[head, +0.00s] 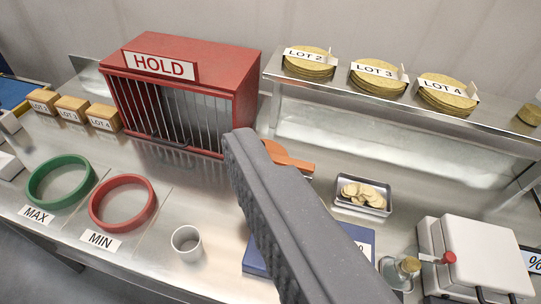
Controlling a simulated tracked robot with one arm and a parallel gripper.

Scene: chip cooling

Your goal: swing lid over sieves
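A green ring sieve (31,190) labelled MAX lies at the left of the steel bench. A red ring sieve (92,212) labelled MIN lies just right of it. Both look open on top, with bare bench showing inside. I cannot make out a lid for them. My gripper (246,142) shows as a long dark grey ribbed finger shape across the middle, well right of both rings. Whether it is one finger or two pressed together is unclear. An orange flat piece (292,162) is partly hidden behind its tip.
A red barred HOLD cage (226,70) stands at the back, with small labelled boxes (72,108) left of it. A white cup (187,243), a tray (348,207) of chips, a blue item (256,258) and a white device (470,255) stand on the bench. A shelf (320,92) holds LOT stacks.

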